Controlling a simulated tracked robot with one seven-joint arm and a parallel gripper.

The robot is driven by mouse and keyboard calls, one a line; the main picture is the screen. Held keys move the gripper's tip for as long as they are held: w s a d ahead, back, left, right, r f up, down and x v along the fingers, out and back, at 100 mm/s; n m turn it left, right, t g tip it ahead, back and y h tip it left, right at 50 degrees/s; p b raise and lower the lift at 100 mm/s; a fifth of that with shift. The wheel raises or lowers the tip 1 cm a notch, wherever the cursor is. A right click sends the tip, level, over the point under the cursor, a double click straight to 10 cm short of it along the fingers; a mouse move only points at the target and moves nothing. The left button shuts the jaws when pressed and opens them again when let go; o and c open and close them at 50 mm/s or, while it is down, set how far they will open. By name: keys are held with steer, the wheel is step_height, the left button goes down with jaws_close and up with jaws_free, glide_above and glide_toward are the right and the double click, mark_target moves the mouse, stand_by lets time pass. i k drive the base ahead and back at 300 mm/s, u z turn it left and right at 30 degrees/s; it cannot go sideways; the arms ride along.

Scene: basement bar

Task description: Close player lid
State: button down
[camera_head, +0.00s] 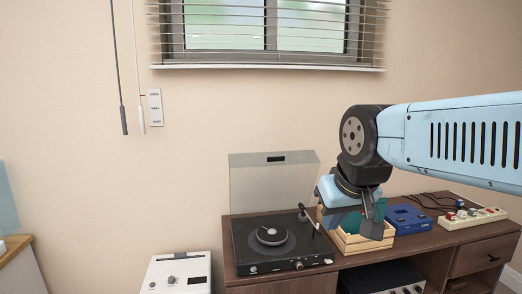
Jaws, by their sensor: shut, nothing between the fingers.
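The record player (284,247) is a black turntable near the left end of the brown wooden desk. Its translucent lid (272,182) stands raised, upright at the player's back edge. A platter with a lighter centre and a tonearm at the right show on the open deck. My gripper (374,232) is shut and empty, pointing down to the right of the player, in front of a wooden crate. It appears apart from the lid. My wrist hides part of the crate and the space just right of the lid.
The wooden crate (352,243) with something green inside stands right of the player. A white appliance (177,273) stands left of the desk. Wall and window blinds (268,35) are behind.

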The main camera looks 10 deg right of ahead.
mark_target(270, 159)
steer(key=i, duration=0.9)
steer(key=z, duration=0.05)
